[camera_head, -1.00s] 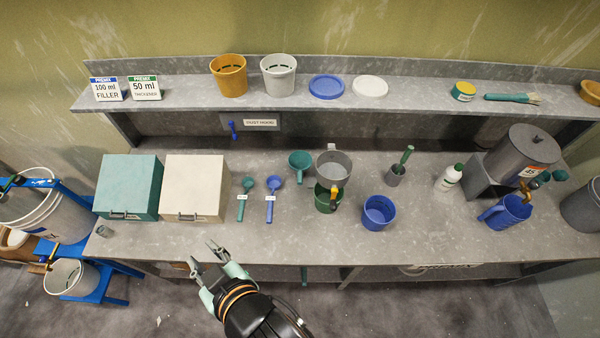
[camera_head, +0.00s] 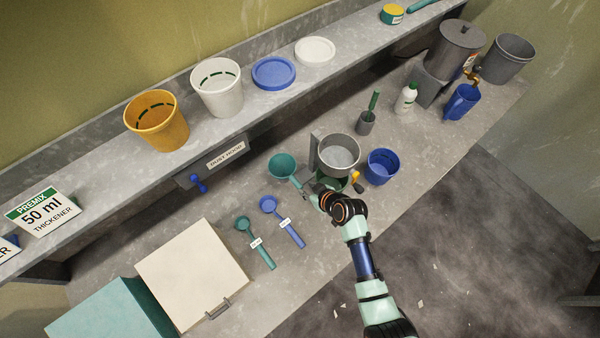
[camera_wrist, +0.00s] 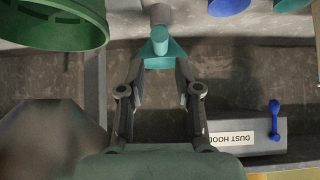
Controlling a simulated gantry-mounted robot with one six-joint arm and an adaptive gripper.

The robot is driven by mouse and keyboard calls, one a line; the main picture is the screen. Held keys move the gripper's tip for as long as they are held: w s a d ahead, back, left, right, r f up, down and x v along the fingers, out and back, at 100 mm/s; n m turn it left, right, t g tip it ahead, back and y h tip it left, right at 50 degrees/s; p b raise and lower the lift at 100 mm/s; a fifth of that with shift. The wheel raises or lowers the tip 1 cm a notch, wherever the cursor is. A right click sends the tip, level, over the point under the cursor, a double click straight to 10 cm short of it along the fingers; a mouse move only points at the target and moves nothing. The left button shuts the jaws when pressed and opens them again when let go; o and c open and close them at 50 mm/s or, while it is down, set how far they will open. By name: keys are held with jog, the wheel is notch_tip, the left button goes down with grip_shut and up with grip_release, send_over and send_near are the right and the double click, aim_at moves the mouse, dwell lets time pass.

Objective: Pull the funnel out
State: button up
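The teal funnel (camera_head: 282,167) is by the back of the bench, left of the grey pot, with its spout towards my gripper. My gripper (camera_head: 308,191) is close to the spout, left of the grey pot (camera_head: 338,155). In the wrist view, my gripper's two fingers (camera_wrist: 160,72) stand apart, with a teal part of the funnel (camera_wrist: 163,54) at and between their tips. I cannot tell whether the fingers touch it. The dark green pail (camera_head: 330,181) is partly hidden under the pot and behind my arm.
A blue pail (camera_head: 382,167) stands right of the grey pot. Teal (camera_head: 256,246) and blue (camera_head: 285,225) scoops lie to the left. The shelf (camera_head: 245,115) and dust hood (camera_head: 213,164) overhang the back. A cream box (camera_head: 192,276) fills the near left.

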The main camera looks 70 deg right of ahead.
aim_at(299, 184)
jog(key=b+x, duration=0.7)
jog(key=x, duration=0.1)
jog(key=shift+s+f, duration=0.1)
jog(key=shift+f, duration=0.2)
jog(key=shift+r, duration=0.45)
jog(key=shift+c, duration=1.1)
grip_shut()
jog(key=shift+r+p, duration=0.6)
jog(key=shift+p, duration=0.2)
notch_tip(299, 184, up, 7)
jog(key=p, duration=0.6)
jog(key=shift+r, duration=0.1)
